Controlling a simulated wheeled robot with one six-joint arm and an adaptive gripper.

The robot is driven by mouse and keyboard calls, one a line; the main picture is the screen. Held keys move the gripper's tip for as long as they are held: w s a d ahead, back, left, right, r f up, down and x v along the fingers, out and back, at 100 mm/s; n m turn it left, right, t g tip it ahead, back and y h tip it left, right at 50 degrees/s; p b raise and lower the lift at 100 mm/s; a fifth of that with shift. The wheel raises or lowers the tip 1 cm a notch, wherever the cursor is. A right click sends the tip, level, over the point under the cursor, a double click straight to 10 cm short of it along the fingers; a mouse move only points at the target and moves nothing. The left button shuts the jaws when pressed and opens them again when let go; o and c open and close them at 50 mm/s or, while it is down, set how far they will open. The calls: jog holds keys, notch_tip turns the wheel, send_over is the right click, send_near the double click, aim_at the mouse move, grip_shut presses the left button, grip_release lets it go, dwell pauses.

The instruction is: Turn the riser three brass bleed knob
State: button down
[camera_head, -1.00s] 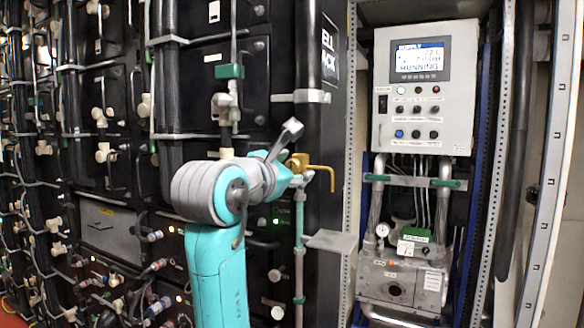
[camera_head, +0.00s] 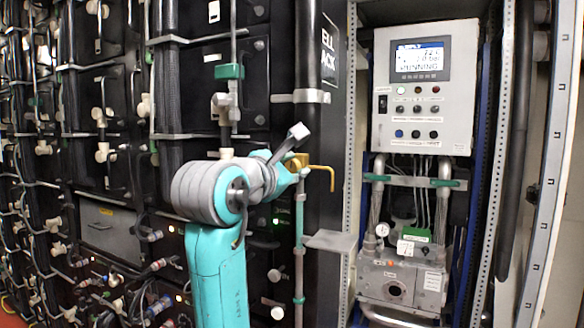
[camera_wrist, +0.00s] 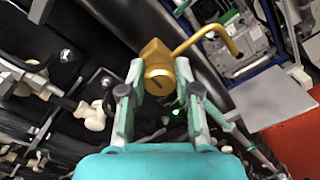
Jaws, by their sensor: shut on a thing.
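In the head view my gripper (camera_head: 292,170) is at the brass fitting on top of the thin teal riser pipe, and the brass spout (camera_head: 320,169) sticks out to the right and bends down. My wrist and fingers hide most of the knob there.
A grey control panel (camera_head: 425,88) with a lit display stands at the right, above a grey pump unit (camera_head: 402,283) with a gauge. Black battery cells with pale valves (camera_head: 103,152) and cables fill the left. A small grey shelf (camera_head: 330,241) juts out below the spout.

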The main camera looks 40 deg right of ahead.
jog(key=m, duration=0.9)
jog(key=shift+f, duration=0.1)
jog(key=m, duration=0.3)
jog(key=shift+m, duration=0.3)
jog(key=m, duration=0.4)
jog(key=shift+m, duration=0.3)
jog(key=m, duration=0.4)
jog(key=shift+f, duration=0.1)
jog(key=m, duration=0.9)
jog(key=shift+m, duration=2.1)
